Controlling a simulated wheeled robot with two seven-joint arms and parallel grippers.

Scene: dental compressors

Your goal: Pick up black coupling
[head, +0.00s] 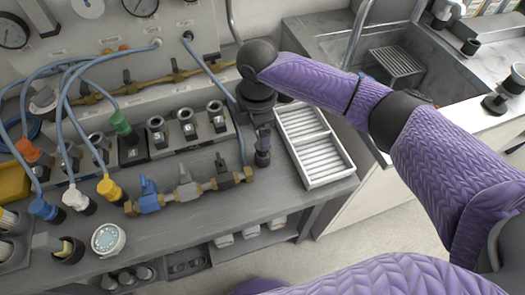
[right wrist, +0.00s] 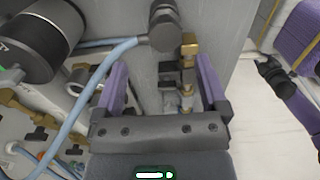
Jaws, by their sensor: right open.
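The black coupling (head: 262,157) stands at the front right of the bench, just below my right gripper (head: 262,132). In the right wrist view, a black cylindrical coupling (right wrist: 163,25) with a blue hose at its side lies ahead of the fingertips. My right gripper (right wrist: 160,75) is open, with its two purple fingers apart and nothing held between them. In the head view my wrist hides part of the area around the coupling. My left gripper is not in view.
A brass manifold with blue, grey and black valves (head: 185,193) lies just left of the coupling. A white slatted tray (head: 342,172) stands close on the right. Green (head: 121,124), yellow (head: 108,188) and other coloured couplings with hoses crowd the left. A sink (head: 400,60) is behind.

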